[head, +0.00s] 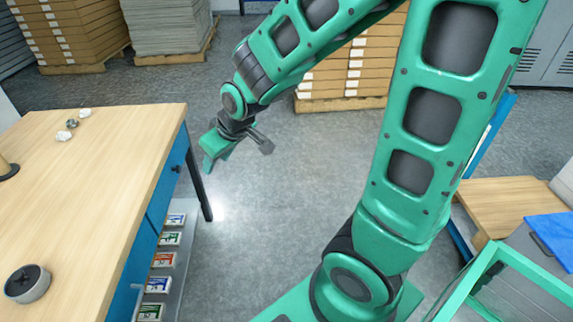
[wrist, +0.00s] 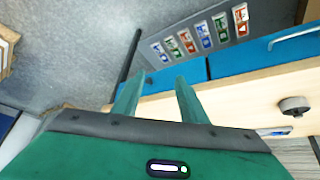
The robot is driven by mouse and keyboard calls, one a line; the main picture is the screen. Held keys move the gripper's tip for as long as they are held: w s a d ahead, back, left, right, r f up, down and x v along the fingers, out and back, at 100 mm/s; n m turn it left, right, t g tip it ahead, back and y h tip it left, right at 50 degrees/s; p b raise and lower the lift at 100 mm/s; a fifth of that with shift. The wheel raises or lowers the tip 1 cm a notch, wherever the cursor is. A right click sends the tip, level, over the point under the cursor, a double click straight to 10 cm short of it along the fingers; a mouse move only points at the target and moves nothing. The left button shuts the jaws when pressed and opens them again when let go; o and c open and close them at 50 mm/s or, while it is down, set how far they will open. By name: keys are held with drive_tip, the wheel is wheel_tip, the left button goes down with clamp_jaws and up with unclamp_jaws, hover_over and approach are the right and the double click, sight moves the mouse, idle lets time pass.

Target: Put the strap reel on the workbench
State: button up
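The workbench (head: 95,190) has a pale wood top and blue drawer fronts and stands at the left of the head view. Its top and blue front also show in the wrist view (wrist: 240,85). A round grey drum with a dark top (head: 28,284) rests on the bench near its front left. It also shows in the wrist view (wrist: 294,105); I cannot tell whether it is the strap reel. My gripper (head: 212,165) is over the floor just right of the bench's far corner. In the wrist view my gripper (wrist: 163,80) has its fingers apart, nothing between them.
Small pale and metal pieces (head: 70,124) lie on the bench's far part. Several coloured boxes (head: 163,260) sit on a low shelf under it. Stacked cartons on pallets (head: 70,35) stand at the back. A wooden surface (head: 510,205) is at the right. The middle floor is clear.

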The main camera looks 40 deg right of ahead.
drive_tip(key=s+d+r+m+g+h, duration=0.2)
drive_tip(key=s+d+m, duration=0.2)
drive_tip(key=s+d, duration=0.65)
drive_tip(key=s+d+r+m+g, duration=0.1)
drive_tip(key=s+d+m+g, duration=0.1)
drive_tip(key=s, duration=0.5)
drive_tip(key=s+d+r+m+g, duration=0.1)
drive_tip(key=s+d+m+g, duration=0.1)
drive_tip(key=s+d, duration=0.3)
drive_tip(key=s+m, duration=0.1)
drive_tip(key=s, duration=0.2)
drive_tip(key=shift+d+r+m+y, duration=0.2)
drive_tip(key=shift+r+m+y, duration=0.1)
drive_tip(key=shift+m+y, duration=0.1)
